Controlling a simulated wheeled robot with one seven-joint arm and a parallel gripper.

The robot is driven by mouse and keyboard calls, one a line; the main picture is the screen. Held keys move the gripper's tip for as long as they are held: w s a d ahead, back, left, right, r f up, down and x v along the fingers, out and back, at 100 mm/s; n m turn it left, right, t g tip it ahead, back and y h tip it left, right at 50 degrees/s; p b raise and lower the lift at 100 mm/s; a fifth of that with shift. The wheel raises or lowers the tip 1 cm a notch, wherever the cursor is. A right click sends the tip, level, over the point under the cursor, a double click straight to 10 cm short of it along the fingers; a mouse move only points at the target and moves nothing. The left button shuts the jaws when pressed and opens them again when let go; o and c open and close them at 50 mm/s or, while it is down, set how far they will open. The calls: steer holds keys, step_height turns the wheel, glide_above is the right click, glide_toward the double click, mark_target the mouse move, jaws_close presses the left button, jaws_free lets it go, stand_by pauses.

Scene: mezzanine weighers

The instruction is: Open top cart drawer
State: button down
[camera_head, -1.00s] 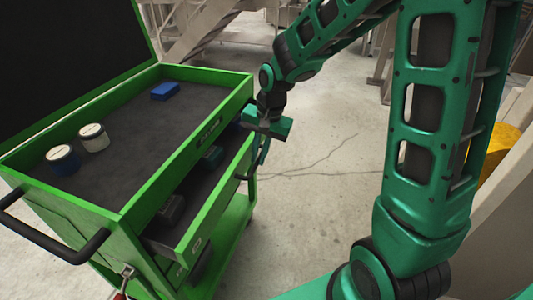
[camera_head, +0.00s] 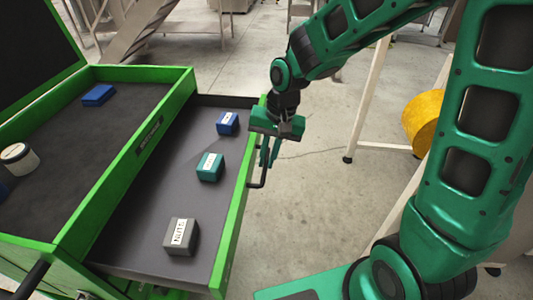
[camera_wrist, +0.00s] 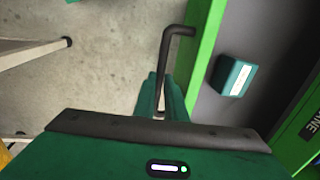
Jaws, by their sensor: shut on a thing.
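The green tool cart's top drawer (camera_head: 150,225) stands pulled far out to the right of the cart body in the head view. Its dark floor holds a blue box (camera_head: 228,123), a teal box (camera_head: 210,167) and a grey box (camera_head: 180,237). A black bar handle (camera_head: 262,170) is on the drawer's outer face. My gripper (camera_head: 266,160) is shut on the handle near its far end. The wrist view shows the handle (camera_wrist: 167,70) running between the fingers (camera_wrist: 162,98), with the teal box (camera_wrist: 234,76) inside the drawer.
The cart's tray top (camera_head: 110,130) holds a blue box (camera_head: 98,95) and a white-lidded jar (camera_head: 19,158). A raised dark lid stands at far left. A yellow round object (camera_head: 423,122) and white table legs (camera_head: 367,100) are at right.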

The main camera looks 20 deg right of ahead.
steer(key=shift+w+d+r, duration=0.15)
steer(key=shift+w+d, duration=0.15)
steer(key=c, duration=1.8)
jaws_free()
steer(key=shift+s, duration=0.15)
steer(key=r, duration=0.3)
steer(key=d+r, duration=0.1)
steer(key=r, duration=0.6)
steer(key=shift+s+d+r, duration=0.15)
steer(key=shift+s+d, duration=0.15)
steer(key=shift+d, duration=0.1)
